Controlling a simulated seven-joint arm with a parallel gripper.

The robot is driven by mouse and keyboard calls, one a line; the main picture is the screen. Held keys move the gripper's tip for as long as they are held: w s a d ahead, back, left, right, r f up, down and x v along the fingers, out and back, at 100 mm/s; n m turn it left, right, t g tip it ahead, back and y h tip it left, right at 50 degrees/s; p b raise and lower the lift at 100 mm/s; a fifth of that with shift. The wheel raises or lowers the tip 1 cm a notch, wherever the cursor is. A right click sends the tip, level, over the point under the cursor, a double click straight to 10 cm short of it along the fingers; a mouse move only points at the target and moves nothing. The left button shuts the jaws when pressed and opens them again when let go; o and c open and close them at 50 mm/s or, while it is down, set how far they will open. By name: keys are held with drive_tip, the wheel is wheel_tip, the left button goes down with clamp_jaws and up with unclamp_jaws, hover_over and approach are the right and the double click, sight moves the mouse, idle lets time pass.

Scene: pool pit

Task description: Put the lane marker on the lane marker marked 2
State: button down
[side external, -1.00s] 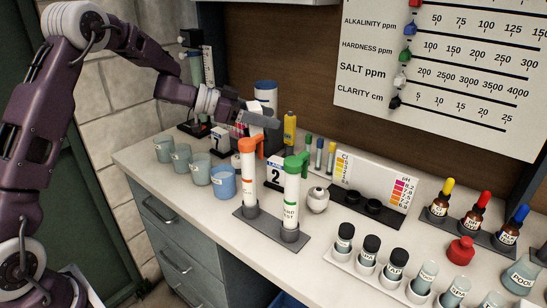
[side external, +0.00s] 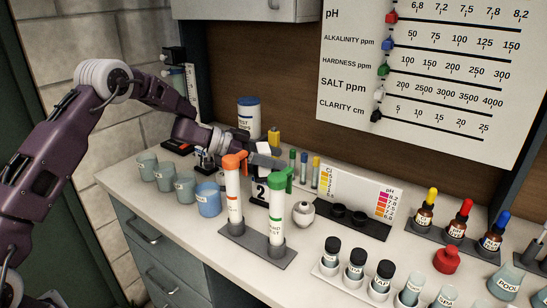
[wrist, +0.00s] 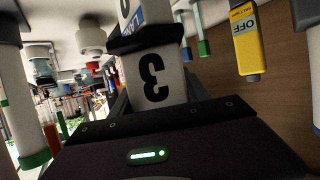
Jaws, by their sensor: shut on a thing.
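The held lane marker (wrist: 157,82) is white with a black 3, upside down in the wrist view, and has a dark base. My gripper (side external: 264,160) is shut on it, low over the counter. The lane marker marked 2 (side external: 260,193) stands upright on the counter behind the orange- and green-topped tubes. Part of it also shows at the top of the wrist view (wrist: 125,8), just beyond the held marker's dark base. The held marker is right above it; I cannot tell whether they touch. In the side view my gripper and the tube tops hide most of the held marker.
The orange-topped tube (side external: 233,205) and green-topped tube (side external: 278,220) stand close in front. A white round pot (side external: 303,213) is to the right. Several cups (side external: 208,200) stand left.

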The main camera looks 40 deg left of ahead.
drive_tip(key=shift+f, duration=0.15)
drive_tip(key=c, duration=0.5)
unclamp_jaws()
